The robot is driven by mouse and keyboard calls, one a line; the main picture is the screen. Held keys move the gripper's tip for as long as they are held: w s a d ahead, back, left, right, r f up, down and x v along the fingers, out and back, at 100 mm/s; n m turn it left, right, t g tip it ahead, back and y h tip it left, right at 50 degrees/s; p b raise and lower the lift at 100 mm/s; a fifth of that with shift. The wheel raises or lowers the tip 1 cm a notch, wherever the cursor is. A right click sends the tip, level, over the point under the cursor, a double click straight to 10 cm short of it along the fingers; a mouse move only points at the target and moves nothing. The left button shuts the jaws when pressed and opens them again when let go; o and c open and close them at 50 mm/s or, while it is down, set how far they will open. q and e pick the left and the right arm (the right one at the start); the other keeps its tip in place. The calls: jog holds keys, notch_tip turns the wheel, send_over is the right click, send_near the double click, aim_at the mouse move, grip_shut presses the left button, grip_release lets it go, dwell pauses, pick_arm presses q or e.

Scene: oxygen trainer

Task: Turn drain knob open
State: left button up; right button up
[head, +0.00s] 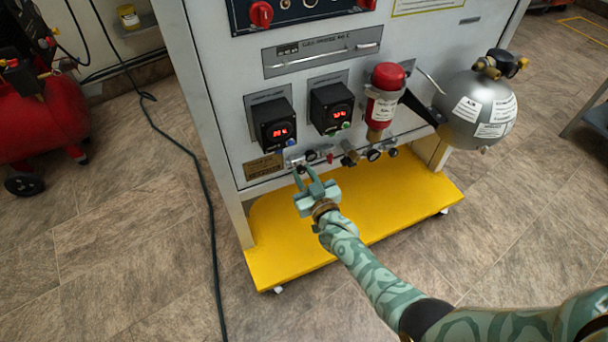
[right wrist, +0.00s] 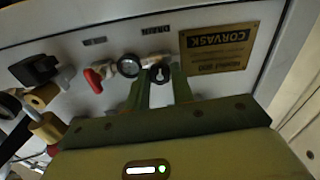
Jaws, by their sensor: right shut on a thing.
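My right gripper (head: 304,172) reaches up to the panel's lower left part in the head view. Its two green fingers (right wrist: 161,82) stand on either side of the knob in the right wrist view and are shut on it. The fingers hide part of the knob. Its turned position is hard to tell. My left gripper is not in view.
A round gauge (right wrist: 128,66) and a red-handled valve (right wrist: 93,80) sit close beside the knob. A brass plate (right wrist: 217,48) is on the other side. A yellow base (head: 290,255) juts out below. A red-topped cylinder (head: 384,98) and grey tank (head: 478,105) are at right.

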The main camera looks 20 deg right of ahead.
jog(key=shift+s+f+n, duration=0.15)
jog(key=shift+f+n, duration=0.15)
jog(key=shift+n, duration=0.7)
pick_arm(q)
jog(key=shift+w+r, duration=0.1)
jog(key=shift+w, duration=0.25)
pick_arm(e)
jog(key=o, duration=0.9)
jog(key=shift+c, duration=0.2)
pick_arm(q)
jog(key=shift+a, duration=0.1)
pick_arm(e)
jog(key=shift+o, duration=0.6)
jog(key=shift+r, duration=0.15)
